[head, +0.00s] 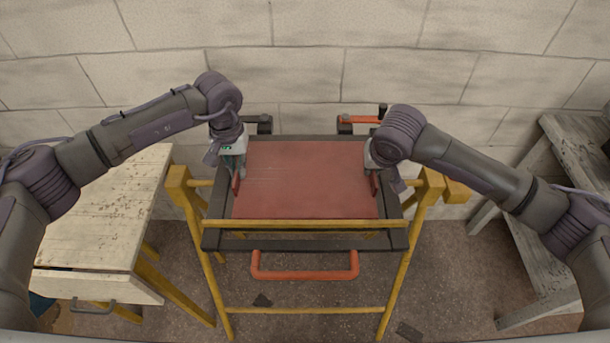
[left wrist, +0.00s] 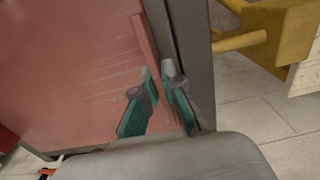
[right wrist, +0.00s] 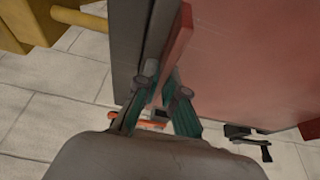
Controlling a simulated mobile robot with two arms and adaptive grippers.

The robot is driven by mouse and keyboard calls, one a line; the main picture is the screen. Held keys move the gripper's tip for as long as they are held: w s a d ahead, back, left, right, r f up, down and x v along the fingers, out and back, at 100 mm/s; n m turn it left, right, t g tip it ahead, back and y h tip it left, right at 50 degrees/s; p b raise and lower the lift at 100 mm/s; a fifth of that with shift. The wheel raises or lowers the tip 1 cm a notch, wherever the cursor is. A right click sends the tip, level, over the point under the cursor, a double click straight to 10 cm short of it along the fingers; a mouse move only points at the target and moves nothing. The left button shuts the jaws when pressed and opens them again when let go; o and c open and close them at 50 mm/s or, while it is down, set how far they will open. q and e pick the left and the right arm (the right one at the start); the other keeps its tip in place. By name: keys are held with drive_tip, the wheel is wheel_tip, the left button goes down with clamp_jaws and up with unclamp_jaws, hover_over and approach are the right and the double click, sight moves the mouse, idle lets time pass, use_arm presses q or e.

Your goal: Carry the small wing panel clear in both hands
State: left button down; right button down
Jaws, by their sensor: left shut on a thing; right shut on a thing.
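The small wing panel (head: 306,180) is a flat, dull red sheet lying level within the outline of a dark frame (head: 223,240). I cannot tell whether it rests on the frame or hangs just above it. My left gripper (head: 238,172) is shut on a thin raised red strip at the panel's left edge; the strip shows between the fingers in the left wrist view (left wrist: 146,40). My right gripper (head: 373,172) is shut on the matching strip at the right edge, seen in the right wrist view (right wrist: 178,50). The fingertips partly hide both strips.
A yellow stand (head: 302,310) carries the frame, with an orange handle (head: 305,276) at its front. At the back are a dark clamp (head: 263,124) and an orange-handled clamp (head: 358,120). A pale bench (head: 100,215) stands left, a grey one (head: 540,255) right. A block wall is behind.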

use_arm(q)
drive_tip(key=shift+w+r, duration=0.1)
drive_tip(key=shift+r, duration=0.15)
use_arm(e)
drive_tip(key=shift+w+r, duration=0.1)
drive_tip(key=shift+r, duration=0.15)
